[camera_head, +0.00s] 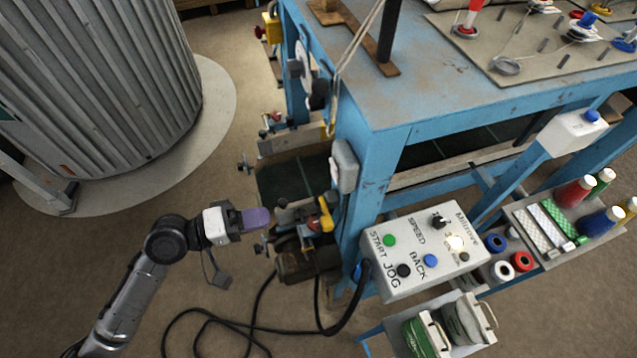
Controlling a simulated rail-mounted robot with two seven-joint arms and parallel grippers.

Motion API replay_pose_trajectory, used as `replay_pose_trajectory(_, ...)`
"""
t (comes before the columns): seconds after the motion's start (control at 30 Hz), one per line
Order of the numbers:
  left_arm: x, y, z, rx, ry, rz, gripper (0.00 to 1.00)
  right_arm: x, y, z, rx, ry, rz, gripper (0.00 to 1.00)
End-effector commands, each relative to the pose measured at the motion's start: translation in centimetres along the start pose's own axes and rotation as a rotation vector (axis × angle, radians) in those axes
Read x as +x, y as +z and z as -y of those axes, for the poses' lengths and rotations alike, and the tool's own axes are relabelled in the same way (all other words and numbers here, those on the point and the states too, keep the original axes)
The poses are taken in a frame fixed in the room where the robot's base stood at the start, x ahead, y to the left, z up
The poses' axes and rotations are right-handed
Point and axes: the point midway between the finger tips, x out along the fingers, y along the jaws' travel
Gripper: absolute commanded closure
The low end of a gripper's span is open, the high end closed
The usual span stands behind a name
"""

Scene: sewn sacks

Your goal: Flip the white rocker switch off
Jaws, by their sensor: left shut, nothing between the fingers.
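A pale grey control box (418,268) is fixed at the blue frame's front corner. It carries a green START button (389,240), a black JOG button (403,270), a blue BACK button (430,261) and a black SPEED knob (438,222). A small bright white element (455,243) glows at its right; I cannot tell whether it is the rocker switch or a lamp, nor its position. My left gripper (264,217), with purple fingers, is shut and empty, well left of the box. My right gripper is not in view.
A belt and motor unit (303,262) lies between my left gripper and the box. A black cable (345,318) hangs from the box. A tray of thread spools (560,227) is at the right, and green-and-white packs (428,335) stand below.

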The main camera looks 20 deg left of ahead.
Motion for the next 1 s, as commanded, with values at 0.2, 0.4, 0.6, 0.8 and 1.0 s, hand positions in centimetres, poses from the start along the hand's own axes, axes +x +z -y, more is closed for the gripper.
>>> replay_pose_trajectory(0.2,-0.9,-3.1,-2.2,-0.183,0.186,-0.024,1.00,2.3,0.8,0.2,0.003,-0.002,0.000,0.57)
replay_pose_trajectory(0.4,-1.3,-4.0,-3.2,-0.241,0.239,-0.025,1.00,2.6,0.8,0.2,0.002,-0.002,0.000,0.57)
replay_pose_trajectory(0.6,-1.3,-4.0,-3.3,-0.243,0.241,-0.025,1.00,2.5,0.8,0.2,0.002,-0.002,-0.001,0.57)
replay_pose_trajectory(0.8,-1.0,-4.0,-3.4,-0.242,0.240,-0.025,1.00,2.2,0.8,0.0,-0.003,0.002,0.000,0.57)
replay_pose_trajectory(1.0,1.4,-4.2,-4.3,-0.241,0.242,-0.024,1.00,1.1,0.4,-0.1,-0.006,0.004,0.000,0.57)
